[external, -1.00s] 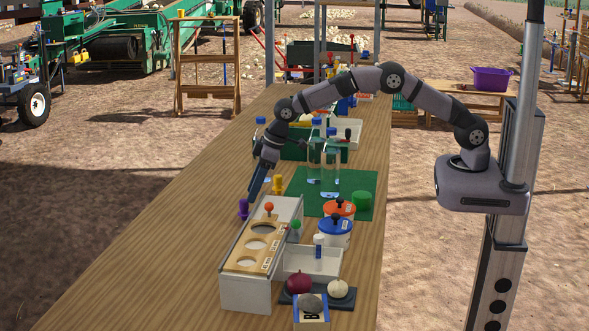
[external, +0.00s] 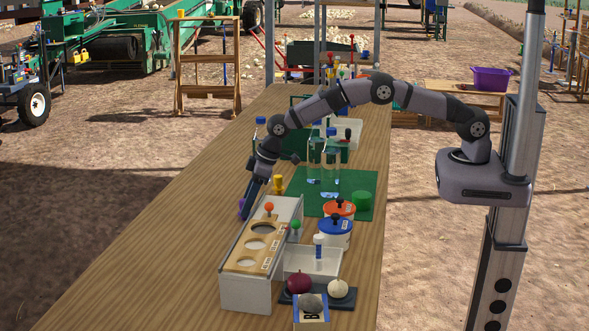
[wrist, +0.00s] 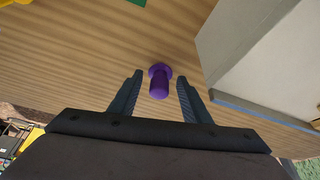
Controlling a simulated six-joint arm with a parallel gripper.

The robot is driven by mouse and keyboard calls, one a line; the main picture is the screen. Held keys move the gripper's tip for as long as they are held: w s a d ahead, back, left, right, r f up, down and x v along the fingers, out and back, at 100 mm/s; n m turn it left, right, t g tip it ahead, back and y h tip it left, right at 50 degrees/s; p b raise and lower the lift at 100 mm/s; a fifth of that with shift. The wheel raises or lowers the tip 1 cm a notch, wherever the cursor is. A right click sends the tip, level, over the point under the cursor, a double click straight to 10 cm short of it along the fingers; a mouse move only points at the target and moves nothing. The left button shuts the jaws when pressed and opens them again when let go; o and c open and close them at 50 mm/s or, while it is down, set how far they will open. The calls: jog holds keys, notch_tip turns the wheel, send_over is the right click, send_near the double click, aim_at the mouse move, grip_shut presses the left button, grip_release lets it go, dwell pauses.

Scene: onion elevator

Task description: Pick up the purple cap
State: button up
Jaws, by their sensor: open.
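The purple cap (wrist: 159,82) stands on the wooden table in the wrist view, with a wide flange and a narrower knob. It lies between the fingertips of my gripper (wrist: 160,85), with a gap on each side. My gripper is open and empty. In the external view my gripper (external: 249,207) points down at the table beside the white box, and it hides most of the purple cap (external: 241,205).
A white box with a wooden top (external: 247,285) stands close to the right of the cap. The table (external: 185,220) to the left is clear.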

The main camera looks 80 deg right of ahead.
grip_shut()
notch_tip(320, 180, up, 10)
jog(key=shift+r+b, duration=0.1)
jog(key=shift+b, duration=1.1)
